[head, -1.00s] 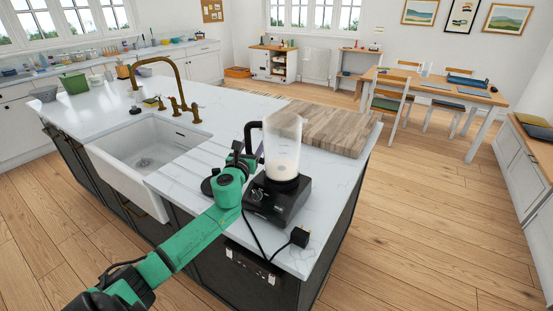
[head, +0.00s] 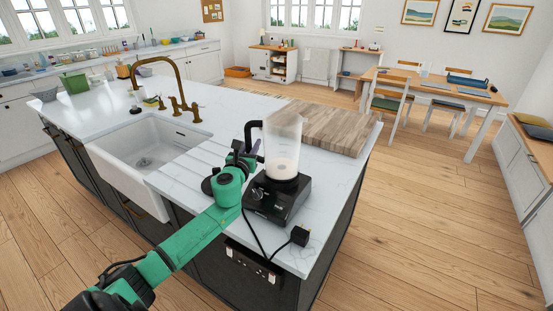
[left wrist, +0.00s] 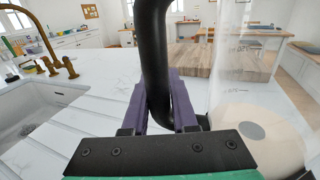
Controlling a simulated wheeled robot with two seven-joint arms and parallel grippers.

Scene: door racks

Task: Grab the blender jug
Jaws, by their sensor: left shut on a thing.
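The blender jug (head: 284,142) is clear with a black handle (head: 250,135). It stands upright on the black blender base (head: 277,199), with some pale contents at its bottom. My left gripper (head: 246,160) is at the handle, on the jug's left side. In the left wrist view, the purple fingers of my left gripper (left wrist: 162,103) are shut around the lower part of the black handle (left wrist: 154,50). The clear jug wall (left wrist: 232,80) shows to the right there. My right gripper is not in view.
A wooden chopping board (head: 326,128) lies behind the jug on the white worktop (head: 215,118). A white sink (head: 150,150) with a brass tap (head: 180,80) is to the left. A black plug (head: 299,235) on a cord lies near the worktop's front edge.

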